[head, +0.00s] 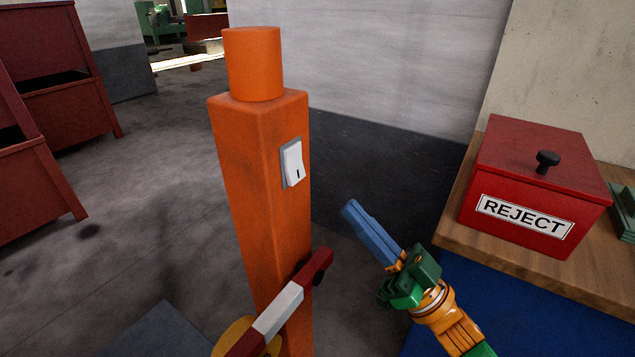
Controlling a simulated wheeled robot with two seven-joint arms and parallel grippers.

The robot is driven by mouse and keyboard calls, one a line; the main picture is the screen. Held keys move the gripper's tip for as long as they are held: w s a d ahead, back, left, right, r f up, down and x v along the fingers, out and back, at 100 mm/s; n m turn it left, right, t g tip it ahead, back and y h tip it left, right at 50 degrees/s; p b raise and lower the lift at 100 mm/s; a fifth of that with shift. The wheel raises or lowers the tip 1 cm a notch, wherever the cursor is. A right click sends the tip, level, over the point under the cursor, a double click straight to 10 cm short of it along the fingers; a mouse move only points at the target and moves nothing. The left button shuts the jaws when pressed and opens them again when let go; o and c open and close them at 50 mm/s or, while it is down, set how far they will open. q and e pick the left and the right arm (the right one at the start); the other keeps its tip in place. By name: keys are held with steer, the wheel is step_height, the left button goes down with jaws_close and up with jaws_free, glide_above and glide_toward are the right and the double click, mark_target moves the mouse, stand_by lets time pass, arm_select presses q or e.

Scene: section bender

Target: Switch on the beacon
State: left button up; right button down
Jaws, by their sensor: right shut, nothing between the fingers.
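The beacon is an orange cylinder (253,64) on top of a square orange post (245,150), upright left of centre in the head view. No glow shows on the cylinder. A white rocker switch (293,164) in a grey frame is on the post's right-hand face, with a small dark mark near its lower end. My right gripper (350,208) is shut and empty, its blue fingers pointing up and left towards the post. Its tips are right of and below the switch in the picture, apart from it. My left gripper is not in view.
A red-and-white striped bar (278,310) crosses in front of the post's lower part, beside a yellow round part (245,338). A red REJECT box (530,180) with a black knob stands on a wooden top (460,232) at right. Dark red bins (60,120) stand at left.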

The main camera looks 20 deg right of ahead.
mark_target(298, 171)
steer(key=w+a, duration=0.1)
steer(key=w+a+r, duration=0.1)
steer(key=w, duration=0.1)
steer(key=w+a+r+p, duration=0.1)
steer(key=shift+w+a, duration=0.2)
steer(key=shift+w, duration=0.1)
steer(key=shift+w+a+f, duration=0.1)
steer(key=shift+w+a, duration=0.3)
steer(key=shift+w, duration=0.05)
